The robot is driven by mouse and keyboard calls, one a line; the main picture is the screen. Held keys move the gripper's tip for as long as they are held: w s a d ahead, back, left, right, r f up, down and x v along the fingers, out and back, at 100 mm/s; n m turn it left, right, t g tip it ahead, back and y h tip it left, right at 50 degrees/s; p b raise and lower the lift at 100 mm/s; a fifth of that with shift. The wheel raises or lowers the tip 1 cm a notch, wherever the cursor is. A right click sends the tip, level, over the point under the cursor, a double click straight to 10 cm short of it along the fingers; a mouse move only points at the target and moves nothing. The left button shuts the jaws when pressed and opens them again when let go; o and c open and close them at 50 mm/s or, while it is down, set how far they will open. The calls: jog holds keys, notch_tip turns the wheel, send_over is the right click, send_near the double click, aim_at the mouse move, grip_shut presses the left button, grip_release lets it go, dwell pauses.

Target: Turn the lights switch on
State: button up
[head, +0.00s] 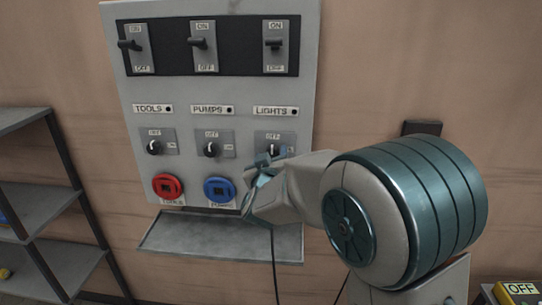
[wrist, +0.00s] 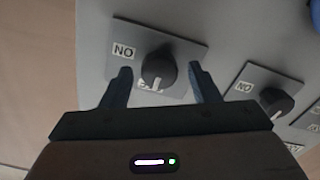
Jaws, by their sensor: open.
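The lights switch is a black rotary knob (wrist: 158,68) on a grey plate under the LIGHTS label (head: 272,111). In the wrist view its white mark points down to the partly hidden OFF label, and the ON label (wrist: 123,51) is at the left, upside down. In the head view the switch plate (head: 288,138) is partly covered by my gripper (head: 275,156). In the wrist view my gripper (wrist: 158,84) is open, with one finger on each side of the knob and a gap visible on both sides. I cannot tell how deep the fingertips reach.
The PUMPS knob (wrist: 275,102) is close by; the TOOLS knob (head: 155,147) is further left. Lever switches (head: 273,44) line the panel top. A red button (head: 168,187) and a blue button (head: 219,190) sit above a grey shelf (head: 205,238). A rack (head: 45,210) stands left.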

jog(key=c, duration=1)
jog(key=shift+o, duration=0.2)
jog(key=shift+m+b, duration=0.4)
jog(key=shift+b, duration=0.15)
jog(key=m+b, duration=0.2)
jog(key=b, duration=0.1)
jog(key=shift+f+m, duration=0.2)
jog(key=shift+m, duration=0.1)
jog(key=m+b, duration=0.5)
jog(key=shift+b, duration=0.4)
jog(key=m+b, duration=0.3)
jog(key=m, duration=0.2)
jog(key=shift+d+b, duration=0.1)
jog(key=shift+b, duration=0.2)
jog(key=shift+r+m+b, duration=0.1)
jog(key=shift+m+b, duration=1.35)
jog(key=shift+m, duration=0.85)
